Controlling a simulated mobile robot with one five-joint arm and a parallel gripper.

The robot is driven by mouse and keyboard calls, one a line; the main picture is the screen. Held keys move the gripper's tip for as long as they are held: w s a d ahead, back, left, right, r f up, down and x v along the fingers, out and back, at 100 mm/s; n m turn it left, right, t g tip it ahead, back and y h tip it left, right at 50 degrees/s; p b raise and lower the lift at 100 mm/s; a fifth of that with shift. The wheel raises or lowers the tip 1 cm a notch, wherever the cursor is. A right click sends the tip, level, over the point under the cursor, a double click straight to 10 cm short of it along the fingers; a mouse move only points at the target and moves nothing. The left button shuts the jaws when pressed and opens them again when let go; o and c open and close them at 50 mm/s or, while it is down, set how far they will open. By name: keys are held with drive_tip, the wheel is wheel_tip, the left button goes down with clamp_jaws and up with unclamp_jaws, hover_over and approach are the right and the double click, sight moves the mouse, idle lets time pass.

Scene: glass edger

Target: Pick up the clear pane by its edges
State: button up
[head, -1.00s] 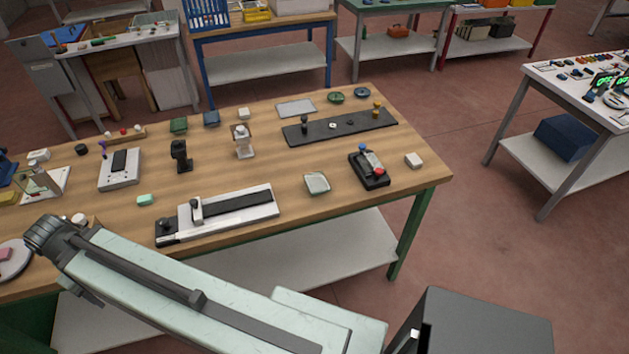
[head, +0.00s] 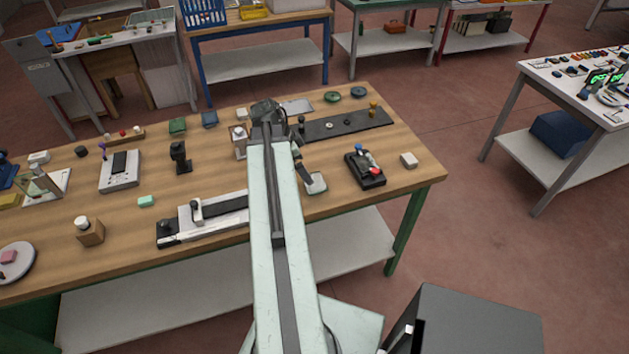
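A small pale, glassy square pane (head: 318,184) lies on the wooden workbench, left of a black device with red and blue knobs; it looks like the clear pane. My arm reaches over the bench, and my gripper (head: 306,178) points down at the pane's left side, partly covering it. Whether the fingers touch the pane, and whether they are open, is too small to tell. A flat grey sheet (head: 297,106) lies farther back, partly behind my arm.
The black device (head: 365,170) stands just right of the pane, with a white block (head: 408,160) beyond it. A long dark strip (head: 345,124) lies behind. A white-and-black slide fixture (head: 205,218) is to the left, partly hidden by my arm. The workbench's (head: 400,182) right front corner is bare.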

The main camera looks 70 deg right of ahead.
drive_tip(key=b+x, duration=0.7)
drive_tip(key=x, duration=0.1)
drive_tip(key=shift+f+b, duration=0.1)
drive_tip(key=shift+b, duration=0.2)
drive_tip(key=shift+s+r, duration=0.1)
drive_tip(key=shift+r, duration=0.1)
drive_tip(key=c, duration=1.4)
